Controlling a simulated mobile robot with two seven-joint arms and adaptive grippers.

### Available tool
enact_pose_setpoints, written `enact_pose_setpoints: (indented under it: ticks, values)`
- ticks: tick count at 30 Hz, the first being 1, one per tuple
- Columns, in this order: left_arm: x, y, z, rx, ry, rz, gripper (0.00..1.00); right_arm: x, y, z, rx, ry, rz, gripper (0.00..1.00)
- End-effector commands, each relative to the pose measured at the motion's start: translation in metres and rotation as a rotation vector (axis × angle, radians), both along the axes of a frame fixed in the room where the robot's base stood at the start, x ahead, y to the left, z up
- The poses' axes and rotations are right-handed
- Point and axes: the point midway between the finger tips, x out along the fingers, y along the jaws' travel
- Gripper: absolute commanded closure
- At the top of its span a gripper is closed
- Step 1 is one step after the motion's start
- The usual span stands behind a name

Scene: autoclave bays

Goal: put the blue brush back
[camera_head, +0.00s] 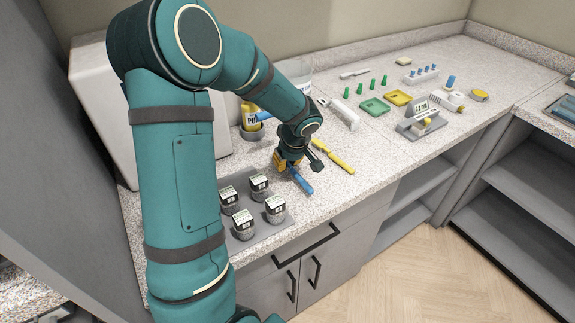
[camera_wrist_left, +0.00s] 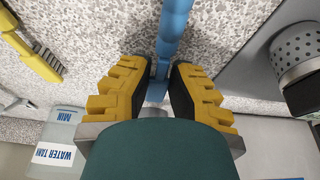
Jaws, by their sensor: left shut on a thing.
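My left gripper (camera_head: 288,163) reaches down to the counter near its front edge and is shut on the blue brush (camera_head: 301,182). The brush's blue handle sticks out of the jaws toward the front right. In the left wrist view, the yellow-padded fingers of the gripper (camera_wrist_left: 157,92) stand on both sides of the blue brush (camera_wrist_left: 173,30), whose shaft runs away between them. Its bristle end is not clear to see. It is low over the counter; I cannot tell whether it touches. My right gripper is not in view.
A yellow brush (camera_head: 334,157) lies just right. Labelled jars (camera_head: 275,207) stand on a grey mat at the front left. A yellow bottle (camera_head: 249,114) and a small round holder (camera_head: 251,132) are behind my arm. Green and yellow trays (camera_head: 374,106) and a rack (camera_head: 421,75) stand farther right.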

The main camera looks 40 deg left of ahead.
Motion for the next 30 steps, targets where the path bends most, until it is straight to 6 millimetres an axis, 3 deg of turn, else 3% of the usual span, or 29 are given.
enact_pose_setpoints:
  ticks: [3,15,16,17,30]
  values:
    - [0.0,-0.0001,-0.012,-0.001,0.001,-0.001,1.0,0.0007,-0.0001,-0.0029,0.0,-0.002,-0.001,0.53]
    - [0.0003,-0.0002,-0.0146,0.0,-0.001,-0.001,1.0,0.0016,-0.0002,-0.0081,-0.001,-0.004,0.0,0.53]
    - [0.0002,-0.0001,-0.0141,0.0,0.0,-0.001,0.73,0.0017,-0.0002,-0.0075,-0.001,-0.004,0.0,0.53]
    - [0.0002,-0.0002,-0.0136,0.0,0.0,-0.001,0.62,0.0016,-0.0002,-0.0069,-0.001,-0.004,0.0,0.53]
    - [0.0001,-0.0002,-0.0091,-0.001,0.001,-0.001,0.6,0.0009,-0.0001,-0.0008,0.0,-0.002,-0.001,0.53]
